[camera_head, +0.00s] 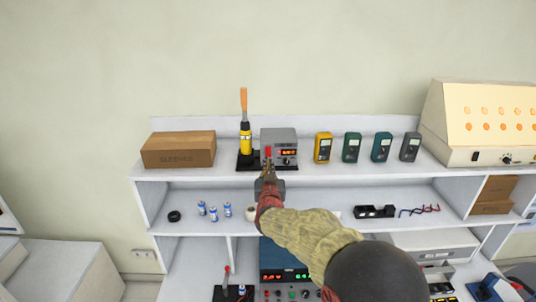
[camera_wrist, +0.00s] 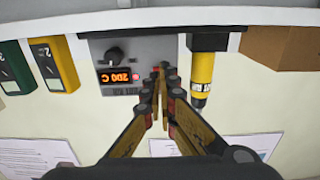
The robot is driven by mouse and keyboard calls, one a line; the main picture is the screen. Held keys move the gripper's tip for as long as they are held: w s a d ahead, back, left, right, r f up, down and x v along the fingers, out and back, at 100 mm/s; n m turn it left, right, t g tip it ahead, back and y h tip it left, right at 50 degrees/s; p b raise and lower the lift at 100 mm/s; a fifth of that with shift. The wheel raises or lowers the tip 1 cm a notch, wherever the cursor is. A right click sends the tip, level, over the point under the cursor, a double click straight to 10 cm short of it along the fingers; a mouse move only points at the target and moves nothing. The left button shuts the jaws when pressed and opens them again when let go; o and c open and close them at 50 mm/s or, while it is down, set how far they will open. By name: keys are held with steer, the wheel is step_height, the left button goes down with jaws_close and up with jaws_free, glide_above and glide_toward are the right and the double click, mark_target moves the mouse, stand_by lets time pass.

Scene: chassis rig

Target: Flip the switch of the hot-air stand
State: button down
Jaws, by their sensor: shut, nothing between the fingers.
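The hot-air stand shows in the head view as a grey box (camera_head: 285,137) with a lit orange display and a knob, on the top shelf. A yellow tool (camera_head: 246,143) with an orange upper end stands upright beside it on a black base. In the wrist view the box front (camera_wrist: 118,49) appears upside down, its display reading 200 C, with the yellow tool (camera_wrist: 202,72) to the right. My gripper (camera_head: 267,166) is shut and empty, its tips (camera_wrist: 160,72) in front of the box's edge near the tool. A red piece (camera_head: 268,151) shows just above the tips; contact cannot be told.
A cardboard box (camera_head: 178,150) sits left of the tool. Several handheld meters (camera_head: 323,147) stand to the right, then a large cream unit (camera_head: 482,120). The shelf below holds batteries (camera_head: 213,214) and a black holder (camera_head: 375,212). A red-tipped lever (camera_head: 226,273) stands lower down.

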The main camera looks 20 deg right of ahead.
steer(key=shift+b+x, duration=0.8)
steer(key=shift+x, duration=0.7)
steer(key=shift+s+a, duration=0.1)
steer(key=shift+s, duration=0.05)
steer(key=b+v, duration=0.1)
steer(key=v, duration=0.6)
steer(key=shift+s, duration=0.3)
steer(key=shift+a+f, duration=0.1)
stand_by(0.6)
